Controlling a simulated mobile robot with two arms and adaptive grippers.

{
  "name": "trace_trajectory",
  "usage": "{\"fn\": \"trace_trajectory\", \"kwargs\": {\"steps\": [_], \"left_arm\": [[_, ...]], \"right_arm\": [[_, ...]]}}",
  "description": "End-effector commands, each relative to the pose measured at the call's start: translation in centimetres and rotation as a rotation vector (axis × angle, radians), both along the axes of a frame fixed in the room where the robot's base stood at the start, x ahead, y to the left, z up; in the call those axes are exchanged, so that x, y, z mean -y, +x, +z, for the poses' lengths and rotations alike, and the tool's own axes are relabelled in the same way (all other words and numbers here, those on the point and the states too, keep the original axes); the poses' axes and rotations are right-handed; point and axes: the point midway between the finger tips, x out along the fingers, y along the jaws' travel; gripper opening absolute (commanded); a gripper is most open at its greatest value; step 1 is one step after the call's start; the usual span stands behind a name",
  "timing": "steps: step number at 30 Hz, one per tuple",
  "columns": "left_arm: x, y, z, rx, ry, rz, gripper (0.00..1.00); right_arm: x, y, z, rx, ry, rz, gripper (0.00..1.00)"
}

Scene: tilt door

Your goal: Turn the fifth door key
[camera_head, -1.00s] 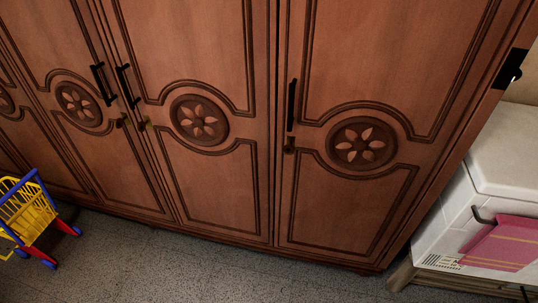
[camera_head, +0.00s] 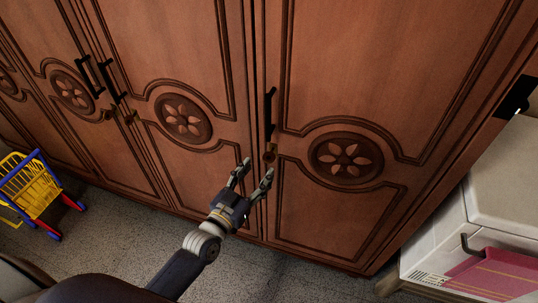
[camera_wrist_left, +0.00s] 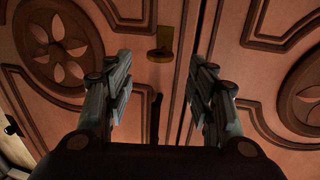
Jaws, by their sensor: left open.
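The wooden wardrobe's far-right door (camera_head: 345,215) is closed. Its small brass key (camera_head: 269,153) sits in the lock just below the black handle (camera_head: 270,112). In the left wrist view the key and its brass plate (camera_wrist_left: 161,45) appear between and beyond my fingertips, with the dark handle (camera_wrist_left: 155,117) lower down. My left gripper (camera_head: 257,168) is open and empty, pointing at the door just below and left of the key. The fingers look apart from the key. My right gripper is not in view.
Other closed doors with black handles (camera_head: 110,80) and carved rosettes (camera_head: 183,118) run to the left. A yellow, red and blue toy cart (camera_head: 35,190) stands on the grey floor at left. A white appliance (camera_head: 500,180) with a pink towel (camera_head: 485,278) stands at right.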

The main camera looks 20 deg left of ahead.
Motion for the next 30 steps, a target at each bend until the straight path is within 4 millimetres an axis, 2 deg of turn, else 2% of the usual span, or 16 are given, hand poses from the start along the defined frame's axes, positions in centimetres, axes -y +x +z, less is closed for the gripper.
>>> {"fn": "trace_trajectory", "kwargs": {"steps": [1, 6, 12, 18, 25, 26, 30], "left_arm": [[0.2, 1.1, 0.2, 0.002, 0.000, 0.000, 0.51], [0.8, 4.0, 0.1, 0.000, 0.000, 0.000, 0.51], [1.4, 6.4, 0.0, -0.001, 0.000, 0.000, 0.51], [1.6, 7.3, 0.0, -0.002, 0.000, -0.001, 0.51], [1.6, 7.3, -0.1, -0.002, 0.000, -0.001, 0.51], [1.6, 7.3, -0.1, -0.002, 0.000, -0.001, 0.49], [1.6, 7.3, -0.1, -0.002, 0.000, -0.001, 0.17]], "right_arm": [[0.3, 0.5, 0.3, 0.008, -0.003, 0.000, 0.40], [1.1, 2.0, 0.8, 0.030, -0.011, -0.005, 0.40], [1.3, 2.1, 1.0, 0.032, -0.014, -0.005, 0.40], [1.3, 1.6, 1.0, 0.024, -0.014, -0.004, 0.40], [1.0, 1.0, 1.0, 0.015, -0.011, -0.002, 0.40], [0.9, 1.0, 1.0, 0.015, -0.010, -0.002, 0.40], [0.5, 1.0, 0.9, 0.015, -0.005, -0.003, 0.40]]}}
